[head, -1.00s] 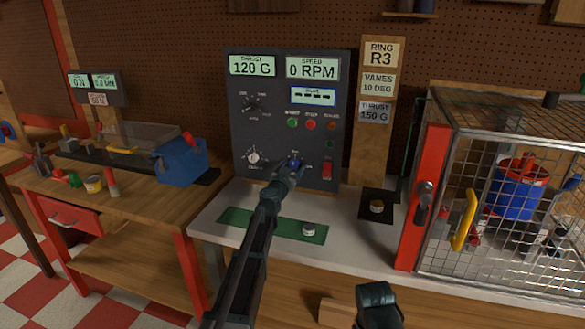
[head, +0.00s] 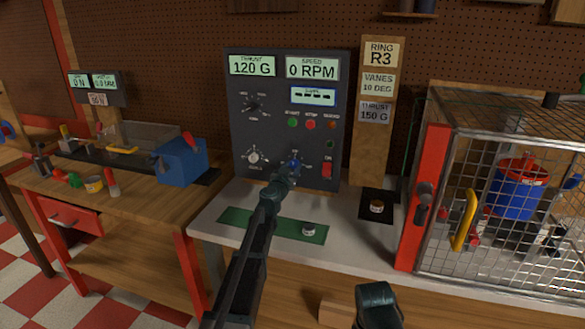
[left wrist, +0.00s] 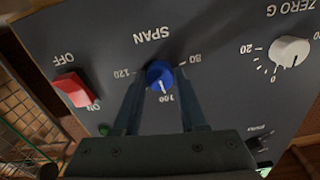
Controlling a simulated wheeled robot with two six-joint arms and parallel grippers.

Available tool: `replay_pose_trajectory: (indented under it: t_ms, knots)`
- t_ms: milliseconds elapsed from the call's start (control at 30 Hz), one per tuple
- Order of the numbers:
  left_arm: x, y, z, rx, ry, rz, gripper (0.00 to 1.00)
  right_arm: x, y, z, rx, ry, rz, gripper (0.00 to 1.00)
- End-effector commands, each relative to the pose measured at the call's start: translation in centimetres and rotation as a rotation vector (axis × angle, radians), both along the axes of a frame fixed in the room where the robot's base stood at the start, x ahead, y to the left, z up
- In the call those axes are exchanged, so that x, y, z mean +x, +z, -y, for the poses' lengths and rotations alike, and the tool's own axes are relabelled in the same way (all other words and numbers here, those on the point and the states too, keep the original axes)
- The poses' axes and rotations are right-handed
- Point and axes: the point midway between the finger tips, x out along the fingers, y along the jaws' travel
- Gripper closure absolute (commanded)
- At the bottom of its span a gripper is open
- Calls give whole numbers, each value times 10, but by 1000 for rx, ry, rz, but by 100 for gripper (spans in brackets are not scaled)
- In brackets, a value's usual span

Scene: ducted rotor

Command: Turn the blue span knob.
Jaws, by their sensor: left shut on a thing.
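The blue span knob (head: 294,164) sits low on the dark control panel (head: 240,130). In the left wrist view the blue knob (left wrist: 159,76) shows under the upside-down word SPAN, with its white mark pointing toward 100. My left gripper (head: 289,172) is at the knob, and in the left wrist view its two fingers (left wrist: 160,92) stand on either side of it, shut on it. The panel's displays read THRUST 120 G and SPEED 0 RPM. My right arm shows only in part at the bottom of the head view, and its fingers cannot be made out.
A white zero knob (left wrist: 289,51) and a red OFF/ON switch (left wrist: 74,89) flank the span knob. A green mat (head: 250,221) with a small metal weight (head: 308,229) lies below. A wire cage (head: 480,210) with a yellow handle stands at right.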

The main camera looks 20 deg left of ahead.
Motion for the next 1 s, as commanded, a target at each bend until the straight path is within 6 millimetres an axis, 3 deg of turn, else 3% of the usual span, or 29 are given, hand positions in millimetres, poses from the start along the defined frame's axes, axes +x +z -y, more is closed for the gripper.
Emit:
replay_pose_trajectory:
  t_ms: [1000]
  knots:
    - [0, 0, -1, -918, 0, -31, 100, 0, 0, 0, 0, 0, 0, 100]
